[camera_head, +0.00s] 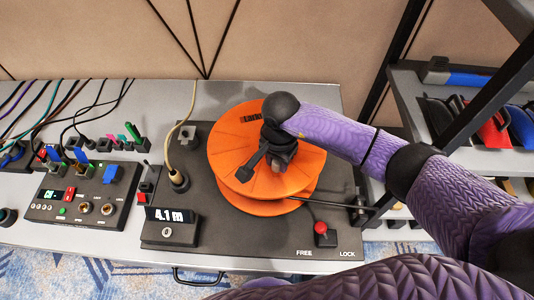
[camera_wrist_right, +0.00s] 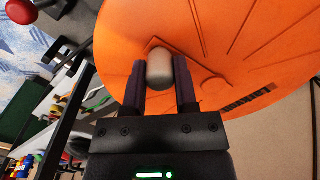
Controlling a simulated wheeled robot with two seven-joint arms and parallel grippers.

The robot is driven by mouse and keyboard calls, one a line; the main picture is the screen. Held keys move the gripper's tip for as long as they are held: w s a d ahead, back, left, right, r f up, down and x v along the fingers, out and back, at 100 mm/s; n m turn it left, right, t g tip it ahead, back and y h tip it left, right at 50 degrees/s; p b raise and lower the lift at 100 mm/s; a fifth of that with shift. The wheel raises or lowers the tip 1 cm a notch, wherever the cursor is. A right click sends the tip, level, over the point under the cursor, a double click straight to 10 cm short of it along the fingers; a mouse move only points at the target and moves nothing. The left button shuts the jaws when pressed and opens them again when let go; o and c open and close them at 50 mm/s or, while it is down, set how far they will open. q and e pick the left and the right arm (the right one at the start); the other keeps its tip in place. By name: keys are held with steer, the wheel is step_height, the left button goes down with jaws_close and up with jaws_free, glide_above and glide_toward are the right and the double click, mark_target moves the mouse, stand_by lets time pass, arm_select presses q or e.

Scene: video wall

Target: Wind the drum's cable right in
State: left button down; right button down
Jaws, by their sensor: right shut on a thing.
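An orange cable drum (camera_head: 235,150) lies flat on a dark base plate (camera_head: 270,235) on the grey bench. It fills much of the right wrist view (camera_wrist_right: 215,45). A beige cable (camera_head: 182,140) rises from a dark socket left of the drum. A display (camera_head: 171,214) reads 4.1 m. My left gripper is not in view.
A control box (camera_head: 85,195) with switches and knobs stands at the left, with several coloured cables behind it. A dark rack (camera_head: 440,90) with red and blue items stands at the right. The bench strip behind the drum is clear.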

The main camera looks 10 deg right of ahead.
mark_target(242, 163)
steer(key=shift+w+a+b, duration=0.1)
steer(key=shift+a+b, duration=0.2)
steer(key=shift+a, duration=0.1)
steer(key=a, duration=0.1)
steer(key=a+b, duration=0.1)
steer(key=a, duration=0.1)
steer(key=shift+w+f+b, duration=0.1)
steer(key=shift+w+b, duration=0.2)
steer(key=shift+w+a, duration=0.15)
steer(key=shift+a, duration=0.15)
steer(key=w+a+b, duration=0.2)
steer(key=b, duration=0.2)
steer(key=shift+w+a+f, duration=0.15)
steer(key=shift+w+a, duration=0.1)
steer(key=shift+a, duration=0.1)
steer(key=shift+w+a+b, duration=0.15)
steer(key=shift+b, duration=0.3)
steer(key=shift+r, duration=0.25)
